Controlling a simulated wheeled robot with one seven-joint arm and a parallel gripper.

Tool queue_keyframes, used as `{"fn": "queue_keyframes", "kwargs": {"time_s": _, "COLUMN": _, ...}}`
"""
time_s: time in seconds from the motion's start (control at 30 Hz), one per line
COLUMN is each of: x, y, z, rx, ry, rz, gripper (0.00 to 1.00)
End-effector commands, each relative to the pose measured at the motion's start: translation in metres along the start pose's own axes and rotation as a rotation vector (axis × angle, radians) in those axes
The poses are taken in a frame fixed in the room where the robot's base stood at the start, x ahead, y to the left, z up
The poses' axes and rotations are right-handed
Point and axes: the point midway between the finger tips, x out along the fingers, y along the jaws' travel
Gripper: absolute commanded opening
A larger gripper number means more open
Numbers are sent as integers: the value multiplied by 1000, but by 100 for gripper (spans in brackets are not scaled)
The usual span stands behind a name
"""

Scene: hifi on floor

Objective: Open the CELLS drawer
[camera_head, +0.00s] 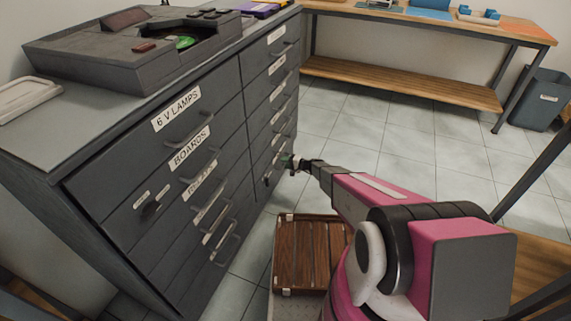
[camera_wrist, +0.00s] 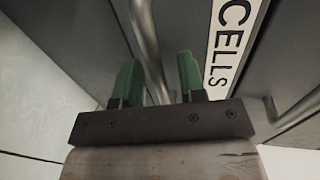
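The CELLS label (camera_wrist: 228,45) shows in the wrist view on a grey drawer front (camera_wrist: 185,22). A grey bar handle (camera_wrist: 146,35) runs beside the label and passes between the two green fingers of my gripper (camera_wrist: 159,62). The fingers are apart, with gaps visible on both sides of the bar, so my gripper is open around the handle. In the head view my gripper (camera_head: 289,161) is low at the right-hand column of the grey cabinet (camera_head: 150,120). The CELLS label cannot be read there, and my gripper partly hides that drawer. The drawer fronts look flush.
A workbench (camera_head: 420,80) and a grey bin (camera_head: 541,98) stand at the back. Tiled floor (camera_head: 400,150) right of the cabinet is clear.

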Motion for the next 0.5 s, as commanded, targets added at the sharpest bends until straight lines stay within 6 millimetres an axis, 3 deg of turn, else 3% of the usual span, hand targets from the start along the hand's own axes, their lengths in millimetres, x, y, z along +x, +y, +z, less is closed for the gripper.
{"fn": "queue_keyframes", "kwargs": {"time_s": 0.23, "x": 0, "y": 0, "z": 0, "rx": 0, "ry": 0, "rz": 0, "gripper": 38}}
{"fn": "queue_keyframes", "kwargs": {"time_s": 0.33, "x": 0, "y": 0, "z": 0, "rx": 0, "ry": 0, "rz": 0, "gripper": 5}}
{"fn": "queue_keyframes", "kwargs": {"time_s": 0.37, "x": 0, "y": 0, "z": 0, "rx": 0, "ry": 0, "rz": 0, "gripper": 0}}
{"fn": "queue_keyframes", "kwargs": {"time_s": 0.5, "x": 0, "y": 0, "z": 0, "rx": 0, "ry": 0, "rz": 0, "gripper": 0}}
